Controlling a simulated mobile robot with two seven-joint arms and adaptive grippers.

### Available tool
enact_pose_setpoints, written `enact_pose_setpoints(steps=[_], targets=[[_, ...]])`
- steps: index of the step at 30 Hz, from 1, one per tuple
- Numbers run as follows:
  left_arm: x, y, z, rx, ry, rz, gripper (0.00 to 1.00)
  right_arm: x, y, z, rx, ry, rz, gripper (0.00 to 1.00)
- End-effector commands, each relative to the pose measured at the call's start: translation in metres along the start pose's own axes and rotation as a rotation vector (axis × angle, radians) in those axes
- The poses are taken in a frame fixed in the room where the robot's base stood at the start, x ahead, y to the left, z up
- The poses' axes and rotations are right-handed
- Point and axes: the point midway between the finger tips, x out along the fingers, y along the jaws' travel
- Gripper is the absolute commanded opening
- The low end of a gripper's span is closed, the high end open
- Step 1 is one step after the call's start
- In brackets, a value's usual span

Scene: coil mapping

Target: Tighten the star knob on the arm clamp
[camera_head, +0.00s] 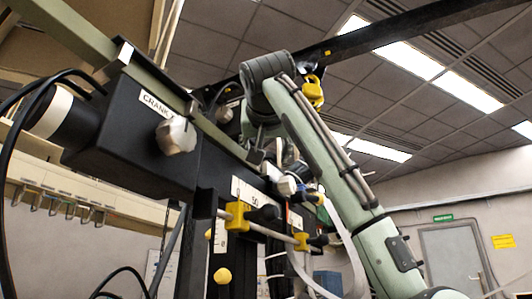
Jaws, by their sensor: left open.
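A second yellow clamp (302,241) with a dark knob (319,240) sits lower right. I cannot tell which of them is the arm clamp. My left gripper (304,193) is small in the picture, behind and above these clamps, below the grey-green arm's bend. It is open, and its fingers are partly hidden. I cannot tell whether it touches anything. My right gripper is not in view.
A black box labelled CRANK (130,125) with a pale knob (176,135) fills the upper left. Black cables (12,180) run at the left edge. A grey door (452,258) stands far right.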

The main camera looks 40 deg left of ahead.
Motion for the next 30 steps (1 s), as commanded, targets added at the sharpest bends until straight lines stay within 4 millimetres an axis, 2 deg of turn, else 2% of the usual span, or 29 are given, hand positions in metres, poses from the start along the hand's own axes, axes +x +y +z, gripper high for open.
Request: enact_pose_setpoints(steps=[5,12,18,23,30], targets=[[-0.021,0.001,-0.001,0.000,0.003,0.001,0.57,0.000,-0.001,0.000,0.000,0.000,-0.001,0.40],[-0.073,0.000,-0.001,-0.001,0.004,0.001,0.57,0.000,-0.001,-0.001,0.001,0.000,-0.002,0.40],[-0.106,0.000,-0.001,-0.001,0.003,0.001,0.57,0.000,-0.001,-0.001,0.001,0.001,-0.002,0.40],[-0.118,0.000,0.000,0.000,0.002,0.001,0.57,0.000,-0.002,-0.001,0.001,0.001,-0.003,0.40],[-0.120,0.000,0.000,0.000,0.001,0.000,0.57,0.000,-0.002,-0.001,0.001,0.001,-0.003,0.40]])
